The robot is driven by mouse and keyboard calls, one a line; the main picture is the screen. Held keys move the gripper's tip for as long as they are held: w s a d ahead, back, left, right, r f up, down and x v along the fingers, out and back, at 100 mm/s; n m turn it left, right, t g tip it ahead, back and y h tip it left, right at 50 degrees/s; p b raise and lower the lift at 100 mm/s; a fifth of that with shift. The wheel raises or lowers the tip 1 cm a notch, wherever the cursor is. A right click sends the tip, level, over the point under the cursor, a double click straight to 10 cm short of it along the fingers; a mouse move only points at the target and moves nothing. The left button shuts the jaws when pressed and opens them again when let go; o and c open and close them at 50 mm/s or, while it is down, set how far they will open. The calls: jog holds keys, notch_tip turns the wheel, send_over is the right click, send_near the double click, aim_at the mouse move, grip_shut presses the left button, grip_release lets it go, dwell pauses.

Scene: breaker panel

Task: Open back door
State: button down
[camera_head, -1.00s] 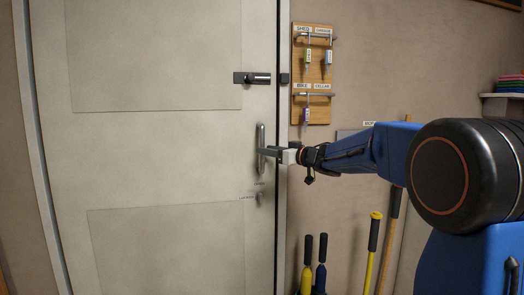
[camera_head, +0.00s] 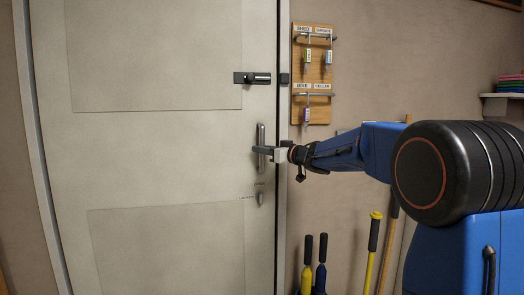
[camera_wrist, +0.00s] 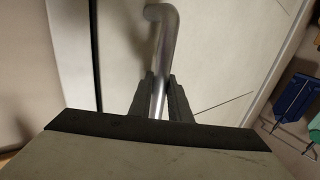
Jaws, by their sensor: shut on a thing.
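The pale back door (camera_head: 160,150) fills the left of the head view and looks closed in its frame. Its metal handle plate (camera_head: 261,134) is near the right edge. My gripper (camera_head: 266,151) is at the handle, level with the plate. In the wrist view the silver lever (camera_wrist: 166,40) runs down between the two dark fingers of my gripper (camera_wrist: 159,86), which are shut on it. A black bolt (camera_head: 257,78) sits above the handle, with a gap between it and the keeper (camera_head: 284,79) on the frame. A small fitting (camera_head: 260,199) is below the handle.
A wooden key board (camera_head: 312,75) with labelled keys hangs right of the door. Long-handled tools, including a yellow one (camera_head: 371,250), and a pair of yellow and blue handles (camera_head: 307,265) stand along the wall below. A shelf (camera_head: 503,95) is at far right.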

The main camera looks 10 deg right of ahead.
jog(key=s+a, duration=0.3)
jog(key=s, duration=0.7)
jog(key=s+a+m+h, duration=0.1)
jog(key=s+a, duration=0.2)
jog(key=s, duration=0.8)
jog(key=s+a+t+h, duration=0.1)
jog(key=s+a, duration=0.2)
jog(key=s, duration=0.7)
jog(key=shift+s+m, duration=0.2)
jog(key=shift+m, duration=0.1)
jog(key=shift+f, duration=0.1)
jog(key=c, duration=1.7)
grip_release()
jog(key=shift+d, duration=0.1)
jog(key=shift+c, duration=0.2)
